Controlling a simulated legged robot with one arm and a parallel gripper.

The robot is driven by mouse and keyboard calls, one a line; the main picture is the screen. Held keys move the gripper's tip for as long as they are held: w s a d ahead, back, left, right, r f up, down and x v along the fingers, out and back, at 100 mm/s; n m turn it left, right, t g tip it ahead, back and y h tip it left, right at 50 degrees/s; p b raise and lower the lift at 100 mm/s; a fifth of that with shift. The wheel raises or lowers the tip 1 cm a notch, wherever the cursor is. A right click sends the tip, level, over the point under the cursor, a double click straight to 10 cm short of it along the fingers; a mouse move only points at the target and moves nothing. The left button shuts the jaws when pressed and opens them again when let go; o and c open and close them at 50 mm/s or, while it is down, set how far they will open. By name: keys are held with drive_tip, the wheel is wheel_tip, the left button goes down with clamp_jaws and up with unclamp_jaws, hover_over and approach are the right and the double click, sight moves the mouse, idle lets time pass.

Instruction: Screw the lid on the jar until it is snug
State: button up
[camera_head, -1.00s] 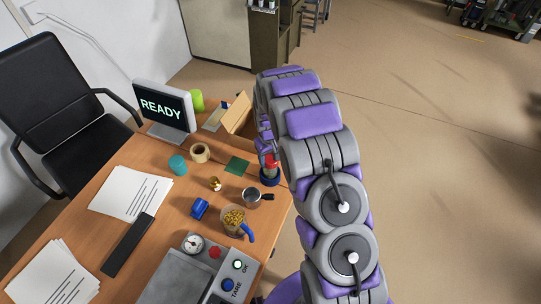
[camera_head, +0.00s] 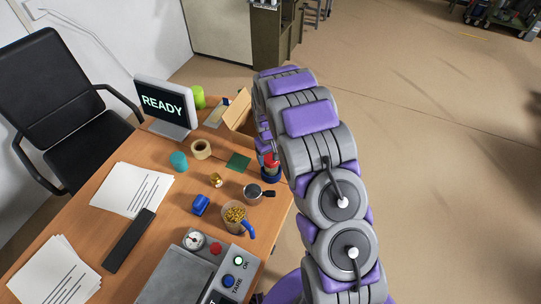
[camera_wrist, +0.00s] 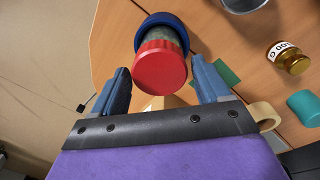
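The jar (camera_wrist: 172,36) stands in a round blue base (camera_wrist: 150,21) at the top of the wrist view. A red lid (camera_wrist: 159,70) is on the jar's end nearest the camera; whether it is threaded on cannot be told. In the head view the red lid (camera_head: 270,159) and the blue base (camera_head: 270,176) show at the table's right edge, partly hidden by my arm. My gripper (camera_wrist: 160,67) is open, with one blue finger on each side of the red lid. Gaps show between both fingers and the lid in the wrist view.
A metal cup (camera_head: 252,193), a brass weight (camera_head: 216,180), a tape roll (camera_head: 201,149) and a green square (camera_head: 238,162) lie left of the jar. A cardboard piece (camera_head: 238,112) stands behind it. Open floor (camera_head: 440,160) is to the right.

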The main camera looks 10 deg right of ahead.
sight(269, 158)
drive_tip(key=shift+o, duration=1.3)
wheel_tip(269, 158, up, 17)
drive_tip(key=p, duration=0.2)
drive_tip(key=shift+a+r+p, duration=0.15)
drive_tip(key=shift+a+p, duration=0.15)
drive_tip(key=shift+a, duration=0.1)
drive_tip(key=shift+s, duration=0.1)
drive_tip(key=shift+c, duration=0.3)
